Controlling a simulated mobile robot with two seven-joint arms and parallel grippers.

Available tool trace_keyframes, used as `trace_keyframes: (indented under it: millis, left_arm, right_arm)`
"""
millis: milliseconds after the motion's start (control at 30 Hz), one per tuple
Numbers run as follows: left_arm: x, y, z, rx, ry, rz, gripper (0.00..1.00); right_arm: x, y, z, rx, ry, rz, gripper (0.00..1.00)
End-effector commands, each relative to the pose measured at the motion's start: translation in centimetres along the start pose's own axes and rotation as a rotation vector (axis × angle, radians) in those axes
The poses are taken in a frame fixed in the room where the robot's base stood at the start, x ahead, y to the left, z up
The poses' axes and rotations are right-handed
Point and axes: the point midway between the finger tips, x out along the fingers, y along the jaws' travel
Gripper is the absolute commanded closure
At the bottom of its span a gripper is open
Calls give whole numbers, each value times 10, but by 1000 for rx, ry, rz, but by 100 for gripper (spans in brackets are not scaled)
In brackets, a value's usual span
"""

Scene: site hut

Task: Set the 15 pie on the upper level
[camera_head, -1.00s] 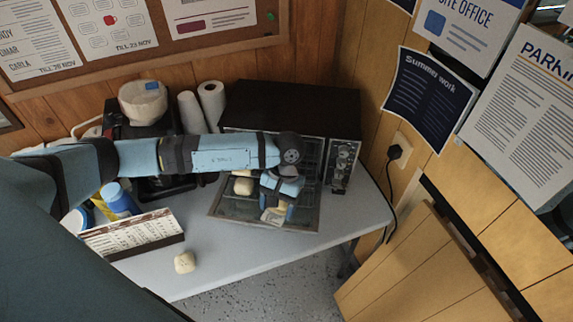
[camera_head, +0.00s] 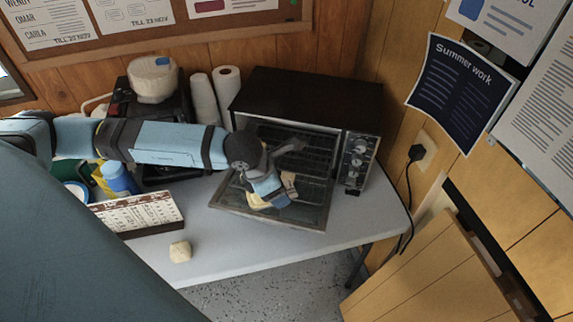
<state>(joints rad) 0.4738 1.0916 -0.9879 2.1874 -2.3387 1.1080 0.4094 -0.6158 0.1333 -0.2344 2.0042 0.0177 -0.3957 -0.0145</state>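The toaster oven (camera_head: 310,95) stands on the table with its door (camera_head: 312,214) folded down and wire racks (camera_head: 305,145) visible inside. My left gripper (camera_head: 272,190) is over the open door, in front of the oven's mouth. A pale yellowish piece (camera_head: 257,202) and a tan piece (camera_head: 290,182) show at its fingers; the arm partly hides them, and I cannot tell if either is gripped. A cream pie (camera_head: 180,251) sits on the table near the front edge, away from the gripper. No number is readable on any pie. My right gripper is out of view.
A desk calendar (camera_head: 138,213), a blue-lidded container (camera_head: 118,178) and a dark appliance with a white-topped item (camera_head: 153,78) stand at left. Paper rolls (camera_head: 228,90) stand beside the oven. A cable (camera_head: 410,190) hangs at right. The table's front is mostly clear.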

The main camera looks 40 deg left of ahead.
Motion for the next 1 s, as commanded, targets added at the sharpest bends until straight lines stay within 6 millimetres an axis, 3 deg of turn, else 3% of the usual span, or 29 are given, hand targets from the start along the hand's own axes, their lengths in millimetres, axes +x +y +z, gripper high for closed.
trace_keyframes:
  millis: [333,500,633,1000]
  left_arm:
    - [-10,2,-7,-659,-1,276,62]
    - [-14,2,-9,-845,1,352,62]
    - [-16,8,-5,-898,2,373,62]
    - [2,85,44,-904,2,376,62]
  right_arm:
    - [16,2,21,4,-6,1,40]
    - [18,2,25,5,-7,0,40]
    - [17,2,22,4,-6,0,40]
    - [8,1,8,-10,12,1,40]
